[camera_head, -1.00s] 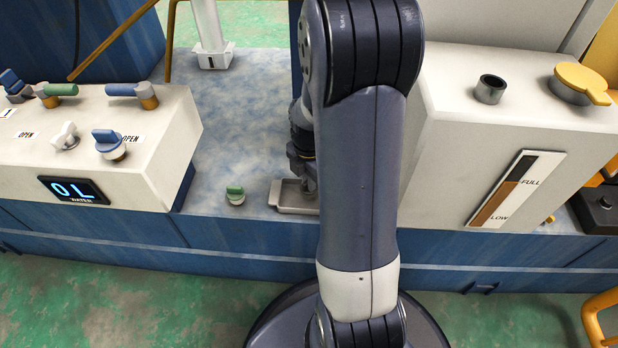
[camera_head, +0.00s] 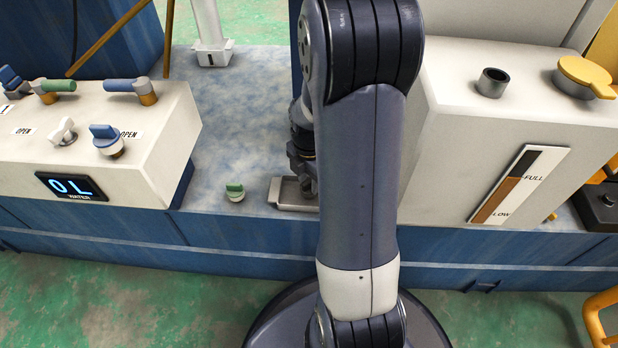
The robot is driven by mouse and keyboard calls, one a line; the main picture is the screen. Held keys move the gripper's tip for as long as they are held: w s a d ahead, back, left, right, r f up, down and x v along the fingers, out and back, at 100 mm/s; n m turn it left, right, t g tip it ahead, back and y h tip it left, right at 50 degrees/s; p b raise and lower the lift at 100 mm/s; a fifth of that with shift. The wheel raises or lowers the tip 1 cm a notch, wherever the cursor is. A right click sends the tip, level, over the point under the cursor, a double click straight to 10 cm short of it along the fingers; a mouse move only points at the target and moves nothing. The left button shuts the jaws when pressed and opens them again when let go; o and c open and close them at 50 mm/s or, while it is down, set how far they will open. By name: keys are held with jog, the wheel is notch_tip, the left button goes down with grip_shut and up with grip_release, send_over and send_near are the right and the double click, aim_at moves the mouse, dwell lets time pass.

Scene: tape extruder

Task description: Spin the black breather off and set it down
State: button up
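On top of the cream tank at the right stands a short dark grey round fitting (camera_head: 492,82) with a dark hollow centre. I cannot tell whether it is the black breather or the bare neck it sits on. My gripper (camera_head: 306,182) points down at the small grey tray (camera_head: 290,206) on the blue deck, far left of that fitting. My own arm hides most of the gripper and the tray's right part. I cannot see whether the fingers are open or hold anything. No separate black breather shows in the visible part of the tray.
The cream tank (camera_head: 450,150) has a yellow cap (camera_head: 583,75) and a level gauge (camera_head: 519,184). The cream valve panel (camera_head: 80,155) with blue and green handles is at the left. The deck (camera_head: 225,110) behind the tray is mostly clear.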

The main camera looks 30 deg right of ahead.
notch_tip(320, 180, up, 11)
jog(key=p, duration=0.4)
jog(key=shift+f, duration=0.15)
jog(key=shift+f, duration=0.1)
notch_tip(320, 180, down, 11)
jog(key=b, duration=0.4)
notch_tip(320, 180, up, 5)
jog(key=p, duration=0.4)
